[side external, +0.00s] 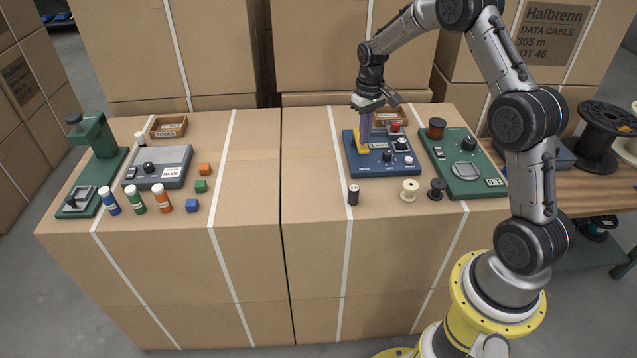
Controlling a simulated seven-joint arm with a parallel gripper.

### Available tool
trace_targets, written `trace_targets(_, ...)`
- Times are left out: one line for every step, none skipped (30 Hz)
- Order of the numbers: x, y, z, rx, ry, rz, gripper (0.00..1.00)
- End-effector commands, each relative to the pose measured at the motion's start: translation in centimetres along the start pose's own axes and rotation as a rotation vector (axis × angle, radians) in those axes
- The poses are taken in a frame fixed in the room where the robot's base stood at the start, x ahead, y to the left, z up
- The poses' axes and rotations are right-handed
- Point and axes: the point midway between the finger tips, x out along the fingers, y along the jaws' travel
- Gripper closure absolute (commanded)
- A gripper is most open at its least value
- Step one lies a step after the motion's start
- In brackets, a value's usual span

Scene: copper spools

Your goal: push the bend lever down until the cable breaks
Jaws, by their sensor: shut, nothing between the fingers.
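The blue tester (372,171) stands on the cardboard boxes right of centre, with dials, a small display and a red part on top. A yellow upright part (362,147) stands at its back left; it may be the bend lever, but I cannot tell for sure. My gripper (365,137) points down with its purple fingers shut and empty, right at the yellow part. I cannot tell whether they touch. The fingers hide some of the yellow part. I cannot make out the cable or whether it is whole.
A green device (463,185) stands close on the right, a wooden tray (390,117) behind. A black spool (353,195), a cream spool (409,190) and a dark spool (437,189) stand in front. A grey device (158,168) and small bottles are far left. The box top between is clear.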

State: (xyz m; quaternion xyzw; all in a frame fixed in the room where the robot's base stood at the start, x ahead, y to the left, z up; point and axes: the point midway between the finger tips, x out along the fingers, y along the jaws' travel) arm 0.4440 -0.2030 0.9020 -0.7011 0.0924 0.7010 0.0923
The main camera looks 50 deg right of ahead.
Motion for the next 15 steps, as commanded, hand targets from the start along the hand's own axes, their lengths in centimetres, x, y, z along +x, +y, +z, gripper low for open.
trace_targets(0.13, 0.00, 0.01, 0.000, -0.001, 0.000, 1.00)
trace_targets(0.18, -0.01, 0.01, 0.000, -0.001, 0.000, 1.00)
trace_targets(0.26, -0.01, 0.02, 0.000, -0.001, 0.000, 1.00)
trace_targets(0.31, -0.01, 0.02, 0.000, -0.001, 0.000, 1.00)
trace_targets(0.37, -0.01, 0.02, 0.000, -0.001, 0.000, 1.00)
trace_targets(0.44, 0.00, 0.02, 0.000, -0.001, 0.000, 1.00)
trace_targets(0.50, 0.00, 0.03, 0.000, -0.001, 0.000, 1.00)
trace_targets(0.55, 0.00, 0.03, 0.000, -0.001, 0.000, 1.00)
trace_targets(0.62, 0.00, 0.03, 0.000, -0.002, 0.000, 1.00)
trace_targets(0.68, 0.00, 0.03, 0.000, -0.002, 0.000, 1.00)
trace_targets(0.73, 0.00, 0.03, 0.000, -0.002, 0.000, 1.00)
trace_targets(0.80, -0.01, 0.02, 0.000, -0.001, 0.000, 1.00)
trace_targets(0.85, -0.01, 0.02, 0.000, -0.001, 0.000, 1.00)
trace_targets(0.91, -0.01, 0.02, 0.000, -0.001, 0.000, 1.00)
trace_targets(0.98, 0.00, 0.02, 0.000, -0.001, 0.000, 1.00)
